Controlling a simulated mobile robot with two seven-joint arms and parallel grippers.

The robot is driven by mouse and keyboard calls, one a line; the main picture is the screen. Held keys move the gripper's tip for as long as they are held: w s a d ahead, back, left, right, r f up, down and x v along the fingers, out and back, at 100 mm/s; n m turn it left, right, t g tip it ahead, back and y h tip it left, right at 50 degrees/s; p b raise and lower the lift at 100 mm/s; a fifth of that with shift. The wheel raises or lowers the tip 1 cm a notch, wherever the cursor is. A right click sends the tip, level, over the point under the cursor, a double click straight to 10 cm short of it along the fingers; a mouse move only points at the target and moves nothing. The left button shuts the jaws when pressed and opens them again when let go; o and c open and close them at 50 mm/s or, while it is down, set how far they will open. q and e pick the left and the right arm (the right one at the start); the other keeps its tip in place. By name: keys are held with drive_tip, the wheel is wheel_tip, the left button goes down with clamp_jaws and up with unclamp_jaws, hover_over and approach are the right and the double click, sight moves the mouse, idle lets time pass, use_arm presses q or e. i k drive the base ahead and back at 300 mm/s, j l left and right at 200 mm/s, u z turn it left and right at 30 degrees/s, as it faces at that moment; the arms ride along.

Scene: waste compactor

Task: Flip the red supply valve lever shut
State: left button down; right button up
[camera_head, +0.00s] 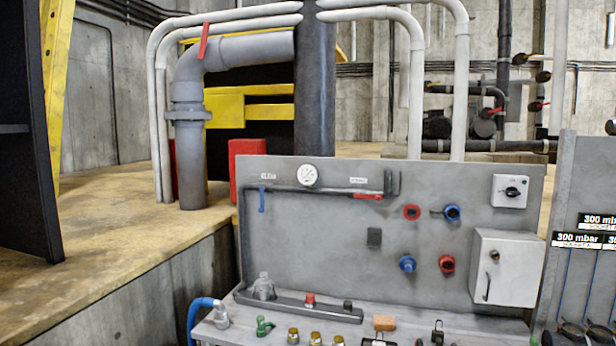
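A red lever (367,196) lies level on a dark pipe (320,189) near the top of the grey panel (330,235). A small white label sits just above it. A blue lever (262,198) hangs upright at the left end of the same pipe. Another red lever-like bar (203,40) stands tilted at the bend of the large grey pipe behind. I cannot tell for certain which red one is the supply valve lever. Neither of my grippers is in view.
A round white gauge (308,175), red and blue couplings (447,264) and a grey box (504,268) are on the panel. Several small fittings (315,338) and a blue hose (199,306) crowd the ledge below. A second panel (590,190) stands at the right.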

sight(379, 198)
drive_tip(key=i+l+u, duration=0.15)
drive_tip(key=i+l, duration=0.2)
drive_tip(key=i+l+u, duration=0.2)
drive_tip(key=i+l, duration=0.25)
drive_tip(key=i+l+u, duration=0.15)
drive_tip(key=i+l, duration=0.2)
drive_tip(key=l, duration=0.15)
drive_tip(key=i+l+u, duration=0.2)
drive_tip(key=i+l, duration=0.15)
drive_tip(key=l, duration=0.15)
